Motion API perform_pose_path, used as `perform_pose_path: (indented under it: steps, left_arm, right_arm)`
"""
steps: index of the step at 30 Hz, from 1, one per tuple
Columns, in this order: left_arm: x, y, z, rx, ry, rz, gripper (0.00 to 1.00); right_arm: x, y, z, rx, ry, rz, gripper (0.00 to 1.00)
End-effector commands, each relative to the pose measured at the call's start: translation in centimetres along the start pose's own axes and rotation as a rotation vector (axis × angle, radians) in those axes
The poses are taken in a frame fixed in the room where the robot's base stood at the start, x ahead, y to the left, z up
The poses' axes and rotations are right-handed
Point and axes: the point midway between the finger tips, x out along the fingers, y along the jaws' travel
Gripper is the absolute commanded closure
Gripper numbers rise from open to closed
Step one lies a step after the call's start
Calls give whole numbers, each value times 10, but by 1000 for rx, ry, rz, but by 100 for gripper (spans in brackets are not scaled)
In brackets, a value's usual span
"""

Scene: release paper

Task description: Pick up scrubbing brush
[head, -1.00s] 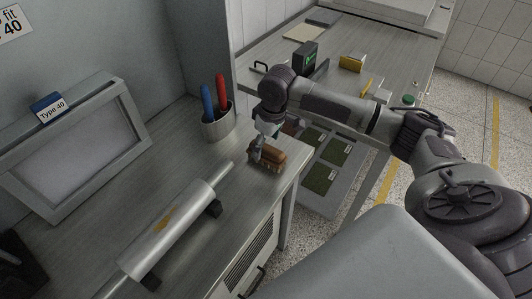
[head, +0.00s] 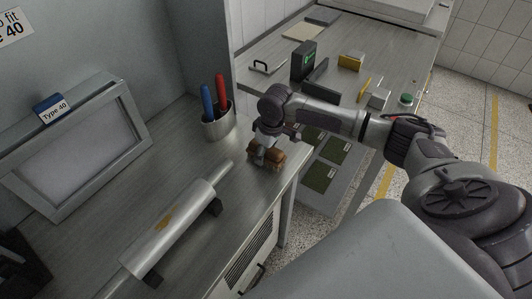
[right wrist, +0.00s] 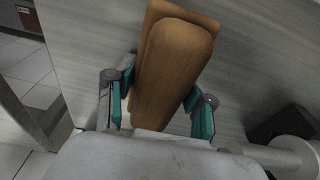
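The scrubbing brush (head: 279,158) is a brown wooden block lying near the right edge of the grey workbench (head: 120,210). My right gripper (head: 264,152) is down over it in the head view and hides its middle. In the right wrist view the brush (right wrist: 170,65) points up the picture between the two teal-padded fingers of my right gripper (right wrist: 160,98). The fingers are spread to either side of it, the pads close to its edges. I cannot tell whether either pad touches it. My left gripper is not in view.
A metal roller (head: 165,235) lies to the left of the brush. A framed screen (head: 75,150) is at the left. A second table (head: 385,60) holds several small items.

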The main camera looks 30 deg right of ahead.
Motion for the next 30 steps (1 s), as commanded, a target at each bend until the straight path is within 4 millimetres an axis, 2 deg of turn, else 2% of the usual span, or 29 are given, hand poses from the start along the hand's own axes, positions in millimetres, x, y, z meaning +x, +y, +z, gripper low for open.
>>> perform_pose_path:
  steps: [1, 4, 5, 16, 20, 23, 30]
  left_arm:
    - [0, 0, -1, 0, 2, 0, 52]
    - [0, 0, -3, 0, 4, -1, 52]
    - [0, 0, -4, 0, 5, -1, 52]
    - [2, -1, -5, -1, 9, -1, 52]
    - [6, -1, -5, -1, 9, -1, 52]
    - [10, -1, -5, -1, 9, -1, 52]
    - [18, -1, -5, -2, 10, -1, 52]
  right_arm:
    - [0, 0, 0, 0, 0, 1, 67]
    - [0, 0, 0, 0, 0, 1, 83]
    - [-1, 0, 0, 0, 1, 1, 86]
    - [-8, 0, -2, 0, 3, 0, 86]
    - [-23, 1, -5, 0, 4, 1, 86]
    - [-41, 0, -8, 0, 6, 1, 86]
    - [-80, 16, 45, 2, -3, 6, 86]
